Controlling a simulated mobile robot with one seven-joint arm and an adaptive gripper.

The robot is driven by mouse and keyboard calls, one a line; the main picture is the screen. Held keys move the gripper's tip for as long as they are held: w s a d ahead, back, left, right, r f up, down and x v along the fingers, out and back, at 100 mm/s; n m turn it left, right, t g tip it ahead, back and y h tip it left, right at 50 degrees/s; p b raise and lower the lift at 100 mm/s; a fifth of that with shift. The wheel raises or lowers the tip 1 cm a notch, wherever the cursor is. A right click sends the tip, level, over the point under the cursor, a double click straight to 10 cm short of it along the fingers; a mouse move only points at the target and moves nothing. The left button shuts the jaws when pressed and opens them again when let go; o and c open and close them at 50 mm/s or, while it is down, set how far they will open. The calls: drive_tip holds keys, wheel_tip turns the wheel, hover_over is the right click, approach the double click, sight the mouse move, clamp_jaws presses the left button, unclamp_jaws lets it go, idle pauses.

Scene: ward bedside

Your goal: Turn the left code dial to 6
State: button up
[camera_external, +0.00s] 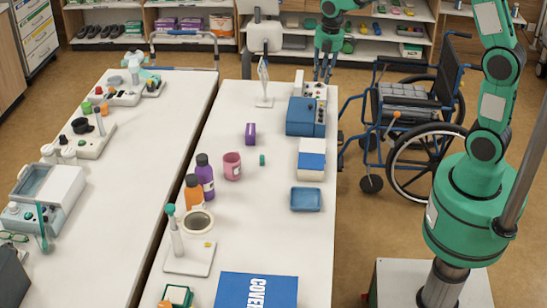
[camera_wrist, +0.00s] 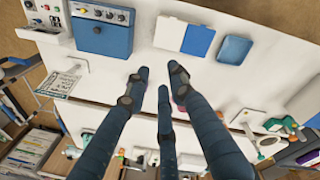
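A blue box (camera_external: 302,117) with a grey control strip stands at the far right end of the white table. In the wrist view the same blue box (camera_wrist: 103,38) is at the upper left, and small dials (camera_wrist: 109,14) sit in a row on its strip. Their numbers are too small to read. My gripper (camera_external: 325,72) hangs above and behind the box in the external view, apart from it. In the wrist view its dark fingers (camera_wrist: 158,78) are spread and empty, below and right of the box. No finger touches a dial.
A white-and-blue box (camera_external: 311,160) and a blue tray (camera_external: 306,199) line the table's right edge. A sign stand (camera_external: 264,85) is left of the blue box. A purple box (camera_external: 251,133) and pink cup (camera_external: 232,166) are nearby. A wheelchair (camera_external: 410,110) stands to the right.

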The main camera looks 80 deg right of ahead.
sight(321, 119)
drive_tip(key=d+f+n+g+b, duration=0.1)
drive_tip(key=d+f+n, duration=0.5)
drive_tip(key=d+f, duration=0.7)
drive_tip(key=shift+s+d+f+n+y, duration=0.15)
drive_tip(key=shift+d+n+y, duration=0.15)
drive_tip(key=shift+d, duration=0.6)
drive_tip(key=shift+f, duration=0.2)
wheel_tip(321, 119, down, 13)
drive_tip(key=shift+f+b, duration=0.2)
drive_tip(key=shift+b, duration=0.8)
drive_tip(key=shift+c, duration=0.3)
clamp_jaws()
